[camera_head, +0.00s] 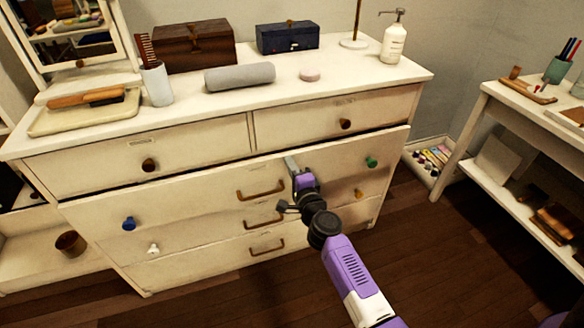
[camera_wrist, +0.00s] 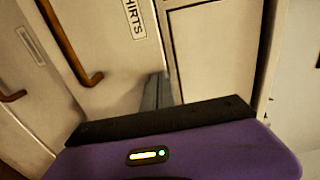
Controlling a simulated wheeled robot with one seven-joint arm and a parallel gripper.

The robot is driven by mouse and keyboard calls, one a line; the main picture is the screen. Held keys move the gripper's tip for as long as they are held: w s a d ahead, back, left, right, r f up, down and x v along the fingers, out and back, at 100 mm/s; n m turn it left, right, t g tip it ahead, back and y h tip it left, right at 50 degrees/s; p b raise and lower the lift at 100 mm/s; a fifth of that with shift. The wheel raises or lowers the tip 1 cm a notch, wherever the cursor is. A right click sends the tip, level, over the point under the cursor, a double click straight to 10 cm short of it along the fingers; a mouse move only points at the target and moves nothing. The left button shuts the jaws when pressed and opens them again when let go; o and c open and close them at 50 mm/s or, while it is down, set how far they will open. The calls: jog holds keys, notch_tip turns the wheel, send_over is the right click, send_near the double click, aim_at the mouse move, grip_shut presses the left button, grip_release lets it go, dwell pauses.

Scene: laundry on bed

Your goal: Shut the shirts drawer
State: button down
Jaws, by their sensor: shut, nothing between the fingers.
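The shirts drawer (camera_head: 200,199) is the wide cream drawer below the two small top drawers. It stands partly pulled out, with a dark gap along its top edge. It has a blue knob (camera_head: 129,223), a green knob (camera_head: 371,162) and a brown bar handle (camera_head: 261,193). In the wrist view, part of its label (camera_wrist: 135,18) reads "HIRTS", beside the handle (camera_wrist: 70,42). My gripper (camera_head: 291,164) is shut and empty at the drawer front, right of the handle. Its fingers (camera_wrist: 156,92) point at the front; I cannot tell whether they touch.
Two lower drawers with bar handles (camera_head: 264,222) sit beneath. The dresser top (camera_head: 330,95) holds boxes, a grey roll (camera_head: 240,77), a tray and a pump bottle (camera_head: 394,42). A white side table (camera_head: 490,100) stands at right. The wooden floor in front is clear.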

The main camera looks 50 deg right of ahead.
jog(key=x, duration=0.3)
jog(key=shift+r, duration=0.15)
jog(key=v, duration=0.8)
jog(key=shift+p, duration=0.3)
jog(key=shift+s, duration=0.1)
